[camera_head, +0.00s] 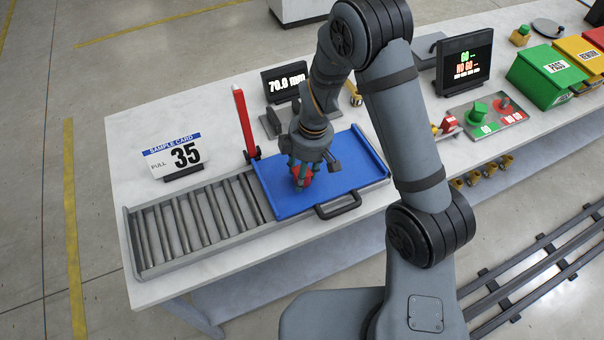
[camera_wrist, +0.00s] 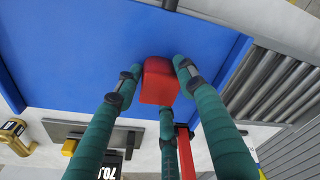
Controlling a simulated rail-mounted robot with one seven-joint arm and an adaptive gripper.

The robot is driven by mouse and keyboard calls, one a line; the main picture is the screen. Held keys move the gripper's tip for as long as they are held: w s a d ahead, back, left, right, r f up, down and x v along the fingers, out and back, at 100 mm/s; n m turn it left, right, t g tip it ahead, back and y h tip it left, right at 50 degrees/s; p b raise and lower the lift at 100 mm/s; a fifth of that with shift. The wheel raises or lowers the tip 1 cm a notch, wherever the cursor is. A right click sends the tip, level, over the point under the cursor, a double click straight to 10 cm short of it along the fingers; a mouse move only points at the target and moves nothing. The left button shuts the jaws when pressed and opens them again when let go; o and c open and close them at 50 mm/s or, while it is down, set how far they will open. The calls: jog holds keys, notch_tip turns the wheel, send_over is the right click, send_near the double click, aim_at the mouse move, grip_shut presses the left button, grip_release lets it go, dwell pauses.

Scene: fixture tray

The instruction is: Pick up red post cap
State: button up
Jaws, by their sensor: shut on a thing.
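The red post cap (camera_wrist: 158,82) is a small red block with rounded edges in the wrist view. The green fingers of my gripper (camera_wrist: 155,85) close around it from several sides. In the head view my gripper (camera_head: 301,180) points down over the blue tray (camera_head: 345,165), and part of the red cap (camera_head: 302,176) shows between the fingers. I cannot tell whether the cap touches the tray surface. The blue tray also fills the top of the wrist view (camera_wrist: 60,50).
A red upright post (camera_head: 244,122) stands behind the tray's left corner. A roller conveyor (camera_head: 190,222) lies to the left. A sample card (camera_head: 173,156) reads 35. A gauge display (camera_head: 285,82) stands behind the tray. Green, yellow and red boxes (camera_head: 548,72) sit at the far right.

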jog(key=shift+r, duration=0.1)
jog(key=shift+w+r, duration=0.1)
jog(key=shift+r, duration=0.5)
notch_tip(320, 180, up, 3)
jog(key=shift+f+b, duration=0.15)
jog(key=shift+b, duration=0.3)
jog(key=d+r, duration=0.2)
jog(key=d, duration=0.2)
jog(key=d+r+b, duration=0.1)
jog(key=d+r, duration=0.1)
jog(key=d, duration=0.1)
jog(key=d+r+b, duration=0.1)
jog(key=d+r, duration=0.2)
jog(key=d, duration=0.1)
jog(key=shift+s+d, duration=0.35)
